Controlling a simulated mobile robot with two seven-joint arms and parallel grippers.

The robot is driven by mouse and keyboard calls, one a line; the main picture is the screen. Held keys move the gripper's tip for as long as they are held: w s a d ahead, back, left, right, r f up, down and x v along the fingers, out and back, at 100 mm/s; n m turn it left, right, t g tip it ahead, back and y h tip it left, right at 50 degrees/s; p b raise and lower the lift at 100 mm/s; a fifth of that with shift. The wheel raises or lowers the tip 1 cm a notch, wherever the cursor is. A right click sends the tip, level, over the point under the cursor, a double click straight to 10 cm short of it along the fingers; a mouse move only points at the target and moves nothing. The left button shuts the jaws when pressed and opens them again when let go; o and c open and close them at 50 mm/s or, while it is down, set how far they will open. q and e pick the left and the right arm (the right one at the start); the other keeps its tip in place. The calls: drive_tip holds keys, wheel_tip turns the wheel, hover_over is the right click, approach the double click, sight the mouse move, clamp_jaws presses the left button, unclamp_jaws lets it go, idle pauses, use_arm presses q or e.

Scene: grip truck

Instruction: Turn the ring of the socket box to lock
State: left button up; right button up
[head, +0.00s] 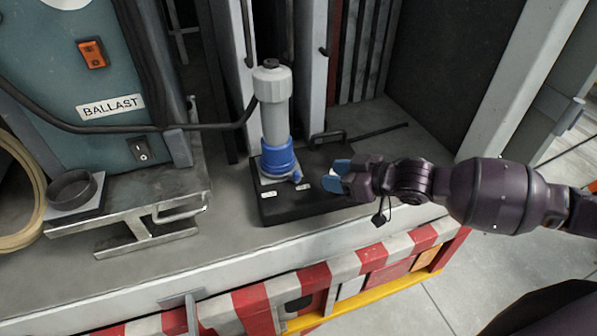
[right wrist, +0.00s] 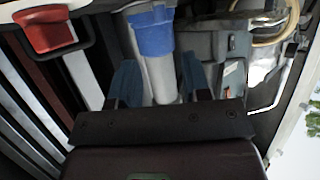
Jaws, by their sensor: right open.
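The socket box (head: 315,205) is a black block on the truck bed, with small white labels on its top. A blue ring (head: 279,158) with a small tab sits on it around the foot of an upright grey plug (head: 275,115). My right gripper (head: 338,177) is open, with its blue fingertips just right of the ring and apart from it. In the right wrist view, the blue ring (right wrist: 152,33) and grey plug (right wrist: 160,82) show beyond and between the fingers (right wrist: 158,85). My left gripper is not in view.
A black cable runs from the plug to the teal ballast unit (head: 75,80) at left. A metal bracket (head: 150,222) with a dark round cup (head: 73,188) stands on the bed. A red-and-white striped edge (head: 310,280) bounds the bed in front.

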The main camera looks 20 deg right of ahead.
sight(297, 172)
drive_tip(key=x, duration=0.9)
drive_tip(key=shift+a+b, duration=0.1)
drive_tip(key=shift+b, duration=0.3)
drive_tip(key=shift+w+a+f, duration=0.2)
drive_tip(key=shift+w+a, duration=0.1)
drive_tip(key=shift+w, duration=0.05)
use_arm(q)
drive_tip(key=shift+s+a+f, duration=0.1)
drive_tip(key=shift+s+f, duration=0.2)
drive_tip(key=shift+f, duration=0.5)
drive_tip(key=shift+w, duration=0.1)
use_arm(e)
drive_tip(key=shift+c, duration=0.4)
clamp_jaws()
